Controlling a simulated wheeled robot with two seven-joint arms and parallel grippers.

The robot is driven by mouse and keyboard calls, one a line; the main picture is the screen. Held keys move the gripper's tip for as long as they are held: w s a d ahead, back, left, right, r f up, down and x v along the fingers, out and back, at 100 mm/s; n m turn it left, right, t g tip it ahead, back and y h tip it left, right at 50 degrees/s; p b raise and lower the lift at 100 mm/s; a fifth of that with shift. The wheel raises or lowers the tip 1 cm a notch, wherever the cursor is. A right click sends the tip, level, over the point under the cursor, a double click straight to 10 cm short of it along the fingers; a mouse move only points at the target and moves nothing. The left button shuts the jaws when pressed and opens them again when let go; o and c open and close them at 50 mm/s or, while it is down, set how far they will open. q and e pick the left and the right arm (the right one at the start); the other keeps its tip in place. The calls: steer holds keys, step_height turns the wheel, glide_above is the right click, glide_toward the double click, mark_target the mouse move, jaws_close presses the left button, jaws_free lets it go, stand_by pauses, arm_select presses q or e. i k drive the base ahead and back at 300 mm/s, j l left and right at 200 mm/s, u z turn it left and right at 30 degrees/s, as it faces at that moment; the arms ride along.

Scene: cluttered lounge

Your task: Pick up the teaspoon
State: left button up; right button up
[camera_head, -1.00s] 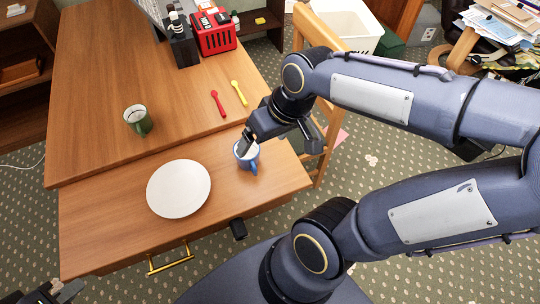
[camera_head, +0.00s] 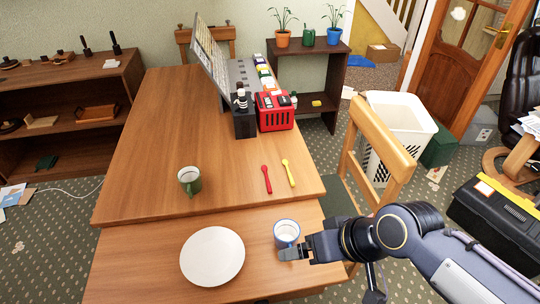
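Two spoons lie on the wooden table: a red spoon (camera_head: 267,179) and, just right of it, a yellow spoon (camera_head: 288,173). I cannot tell which one is the teaspoon. My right gripper (camera_head: 293,254) is at the near side of a blue mug with a pale inside (camera_head: 287,233), in front of the spoons and apart from them. Its fingers overlap the mug's lower part in the picture. Whether they are open, or grip the mug, cannot be told. The mug's handle is hidden. My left gripper is not in view.
A red basket (camera_head: 275,112) and a black holder (camera_head: 244,121) stand at the back. A wooden chair (camera_head: 383,150) is at the table's right edge. The table's left middle is bare.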

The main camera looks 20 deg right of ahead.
mark_target(285, 161)
steer(key=k, duration=0.3)
steer(key=k+u, duration=0.1)
steer(key=u, duration=0.3)
steer(key=k+u, duration=0.15)
steer(key=u, duration=0.3)
steer(key=k+j+u, duration=0.1)
steer(key=u, duration=0.3)
steer(key=l+u, duration=0.1)
steer(key=l, duration=0.6)
steer(key=l+u, duration=0.1)
steer(key=l, duration=0.6)
steer(key=k+l+u, duration=0.1)
steer(key=l, duration=0.6)
steer(key=k+l+u, duration=0.1)
steer(key=l, duration=0.6)
